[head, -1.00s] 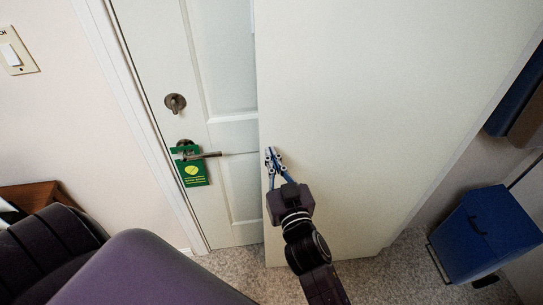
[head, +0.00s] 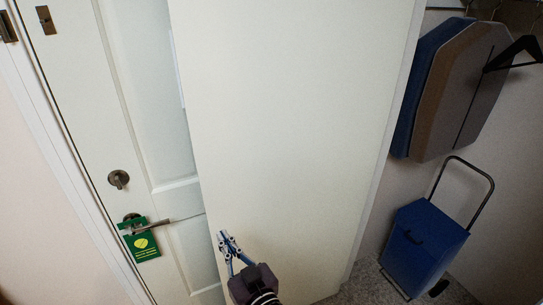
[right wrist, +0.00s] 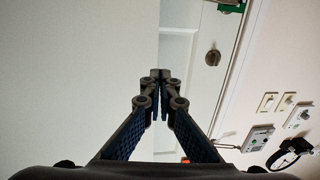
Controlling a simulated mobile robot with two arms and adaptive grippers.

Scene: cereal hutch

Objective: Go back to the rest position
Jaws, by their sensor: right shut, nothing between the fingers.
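My right gripper (head: 228,241) is low in the head view, in front of a large plain white panel (head: 290,130). I cannot tell whether it touches the panel. In the right wrist view its fingers (right wrist: 160,76) are together, with nothing between them. My left gripper is out of view.
A white door (head: 125,90) with a lever handle (head: 152,225) and a green hanger tag (head: 146,246) stands at left. A blue wheeled cart (head: 425,245) is at lower right, under an ironing board (head: 445,100) and a black hanger (head: 515,52). Wall switches (right wrist: 268,101) show in the wrist view.

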